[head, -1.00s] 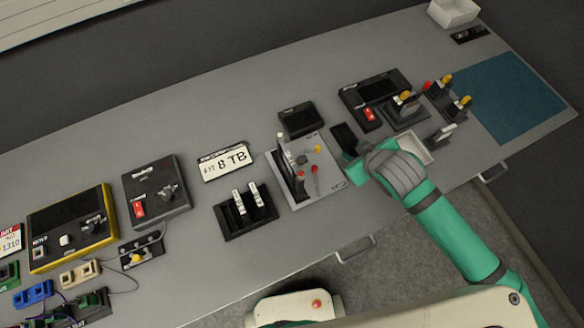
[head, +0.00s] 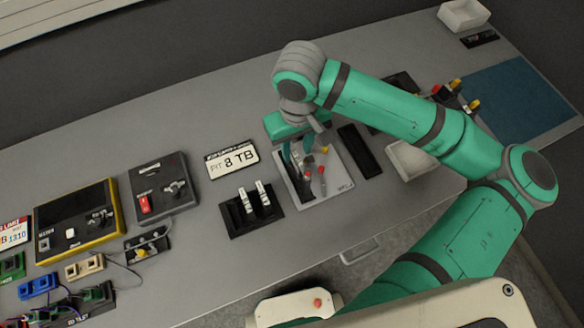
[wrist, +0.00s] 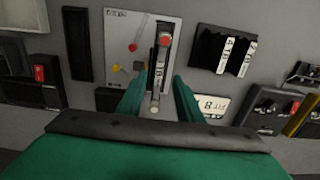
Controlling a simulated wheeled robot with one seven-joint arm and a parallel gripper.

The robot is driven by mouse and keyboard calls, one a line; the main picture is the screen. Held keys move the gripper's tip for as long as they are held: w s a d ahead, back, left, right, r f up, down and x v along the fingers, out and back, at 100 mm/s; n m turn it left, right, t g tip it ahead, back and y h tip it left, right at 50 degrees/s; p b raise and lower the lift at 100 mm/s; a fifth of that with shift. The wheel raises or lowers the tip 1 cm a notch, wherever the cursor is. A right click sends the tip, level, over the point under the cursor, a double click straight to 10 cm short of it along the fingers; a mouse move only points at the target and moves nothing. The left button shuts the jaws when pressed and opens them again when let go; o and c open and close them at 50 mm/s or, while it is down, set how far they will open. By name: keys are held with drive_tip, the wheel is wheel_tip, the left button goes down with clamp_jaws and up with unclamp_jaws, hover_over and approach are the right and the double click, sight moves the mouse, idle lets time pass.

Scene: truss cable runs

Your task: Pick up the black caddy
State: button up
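A dark upright slab with a pale labelled top, which looks like the black caddy (wrist: 156,82), stands on a light grey panel (wrist: 116,30). In the head view the panel (head: 330,193) shows, but my gripper partly hides the slab. My gripper (wrist: 158,100) points down over it. Its two green fingers are apart, one on each side of the slab, with gaps visible in the wrist view. In the head view my gripper (head: 298,157) is low over the panel's left part. Whether the fingers touch the slab cannot be told.
Red and yellow knobs stand on the panel close to the fingers. A black holder (head: 236,228) with two white-labelled pieces is left of the panel. A black strip (head: 360,152) and a white bin (head: 410,165) are to the right. A sign plate (head: 232,160) lies behind the holder.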

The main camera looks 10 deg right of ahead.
wheel_tip(320, 180, down, 10)
drive_tip(key=shift+r, duration=0.1)
clamp_jaws()
idle(0.5)
